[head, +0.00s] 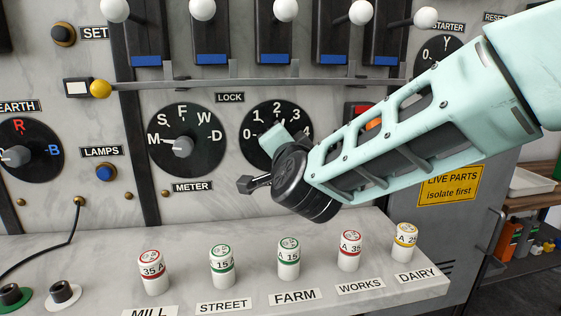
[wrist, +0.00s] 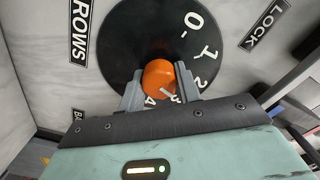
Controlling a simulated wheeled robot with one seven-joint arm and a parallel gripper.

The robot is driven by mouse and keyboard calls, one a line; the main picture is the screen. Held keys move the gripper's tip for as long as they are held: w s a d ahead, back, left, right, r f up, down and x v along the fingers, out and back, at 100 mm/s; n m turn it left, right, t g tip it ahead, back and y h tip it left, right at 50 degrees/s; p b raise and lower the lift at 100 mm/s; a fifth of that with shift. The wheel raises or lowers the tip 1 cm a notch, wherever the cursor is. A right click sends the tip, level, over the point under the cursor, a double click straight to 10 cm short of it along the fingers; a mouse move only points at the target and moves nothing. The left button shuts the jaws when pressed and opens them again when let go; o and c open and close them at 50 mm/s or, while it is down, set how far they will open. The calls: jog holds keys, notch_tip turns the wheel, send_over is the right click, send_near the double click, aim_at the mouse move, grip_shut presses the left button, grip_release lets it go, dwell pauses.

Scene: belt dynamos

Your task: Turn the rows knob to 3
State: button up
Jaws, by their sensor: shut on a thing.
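The rows dial (wrist: 130,40) is a round black plate with white numerals, and the ROWS label (wrist: 79,30) lies at its left in the wrist view. Its orange knob (wrist: 158,76) is in the middle, between the two grey fingers of my gripper (wrist: 159,84), which is shut on it. A short white line shows at the knob's lower right edge, towards the lower numerals. The fingers partly cover the numerals there, so I cannot tell exactly which one it meets. In the head view the same dial (head: 262,112) is partly behind my gripper, and the knob is hidden.
The meter dial (head: 190,118) is left of the rows dial. A long metal bar (head: 220,83) and several white-knobbed levers are above. A shelf (head: 200,262) with several labelled fuses (head: 289,257) juts out below my gripper. A yellow warning sign (head: 449,187) is at right.

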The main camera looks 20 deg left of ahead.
jog(key=shift+f+m+b, duration=0.15)
jog(key=shift+m+b, duration=1.95)
jog(key=shift+b, duration=0.05)
jog(key=o, duration=1)
jog(key=shift+c, duration=0.2)
jog(key=shift+s, duration=0.1)
jog(key=b+v, duration=0.1)
jog(key=v, duration=1.6)
jog(key=shift+s, duration=0.15)
